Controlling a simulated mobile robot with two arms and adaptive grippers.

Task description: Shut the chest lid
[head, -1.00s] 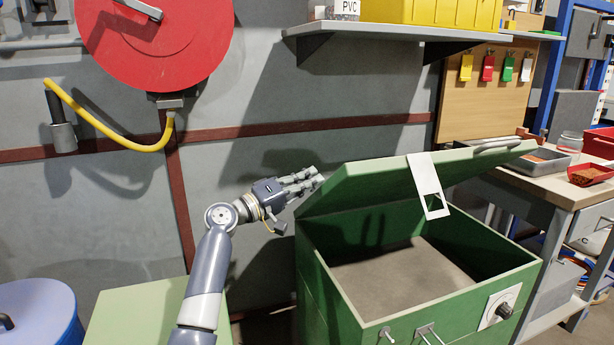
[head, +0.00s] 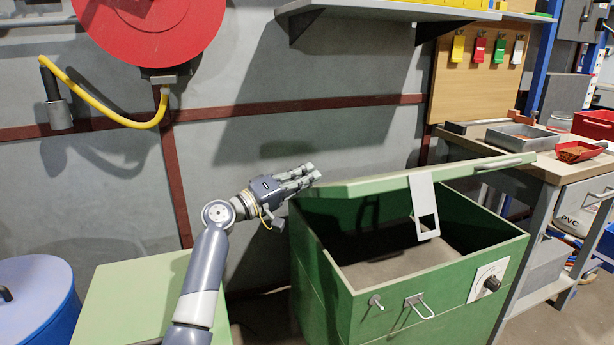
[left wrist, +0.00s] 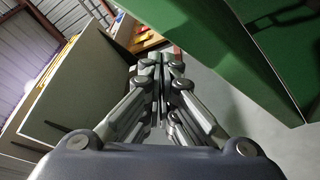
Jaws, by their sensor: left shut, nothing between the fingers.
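The green chest (head: 400,290) stands at centre right in the head view, with its lid (head: 420,178) partly open above the box. A pale hasp plate (head: 424,205) with a rectangular slot hangs from the lid's edge. A staple handle (head: 419,304) and a dark knob on a white plate (head: 490,283) are on the chest's front. My left gripper (head: 312,175) is shut and empty, beside the lid's left rear end; whether it touches the lid I cannot tell. In the left wrist view its closed fingers (left wrist: 160,62) show near green panels (left wrist: 225,60). My right gripper is not in view.
A workbench (head: 520,165) with a grey tray (head: 522,137) and red scoops stands on the right. A shelf (head: 400,12) hangs above. A blue bin (head: 35,300) and a pale green surface (head: 125,300) are at lower left. A red hose reel (head: 150,30) is on the wall.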

